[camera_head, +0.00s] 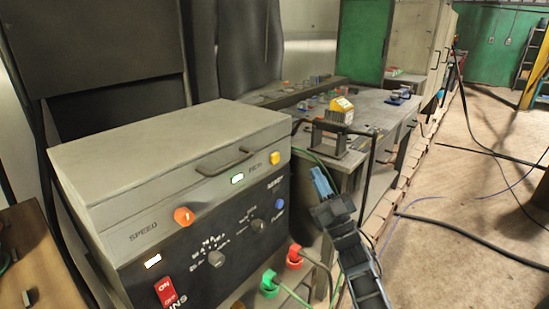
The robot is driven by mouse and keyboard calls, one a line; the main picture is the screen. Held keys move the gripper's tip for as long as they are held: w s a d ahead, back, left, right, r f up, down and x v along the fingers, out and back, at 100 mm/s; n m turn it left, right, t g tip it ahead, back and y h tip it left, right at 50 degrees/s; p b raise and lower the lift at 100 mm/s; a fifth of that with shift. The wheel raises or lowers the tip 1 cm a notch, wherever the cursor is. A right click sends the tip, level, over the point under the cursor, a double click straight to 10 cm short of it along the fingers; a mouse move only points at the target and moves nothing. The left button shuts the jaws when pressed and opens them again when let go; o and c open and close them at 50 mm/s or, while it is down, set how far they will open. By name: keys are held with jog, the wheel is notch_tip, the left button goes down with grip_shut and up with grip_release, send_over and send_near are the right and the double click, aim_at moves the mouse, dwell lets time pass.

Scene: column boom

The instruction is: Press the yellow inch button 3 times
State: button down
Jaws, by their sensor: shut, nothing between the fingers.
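The yellow button (275,158) sits at the upper right of the front face of a grey control box (165,150). Small lettering, too blurred to read surely, lies just left of it. My gripper (317,172) is shut and empty, with its bluish fingers pointing up and slightly left. It appears to the right of the yellow button and a little lower in the picture, apart from it. The button is in full view and nothing covers it. I cannot tell whether it is pressed in.
A handle (225,163) sticks out. Red and green connectors with cables are below. A cluttered bench (375,110) stands behind.

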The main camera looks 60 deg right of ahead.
aim_at(275, 158)
jog(key=shift+w, duration=0.1)
jog(key=w+d+b, duration=0.2)
jog(key=w+b, duration=0.1)
jog(key=w, duration=0.5)
jog(key=shift+w, duration=0.2)
jog(key=shift+w+b, duration=0.1)
jog(key=shift+b, duration=0.25)
dwell(1.7)
jog(key=shift+w+d, duration=0.15)
jog(key=shift+w, duration=0.15)
jog(key=shift+w+d+b, duration=0.1)
jog(key=shift+w+b, duration=0.35)
jog(key=shift+b, duration=0.05)
dwell(0.7)
jog(key=shift+s, duration=0.15)
jog(key=shift+s+a+p, duration=0.25)
jog(key=shift+s+p, duration=0.15)
jog(key=shift+s, duration=0.3)
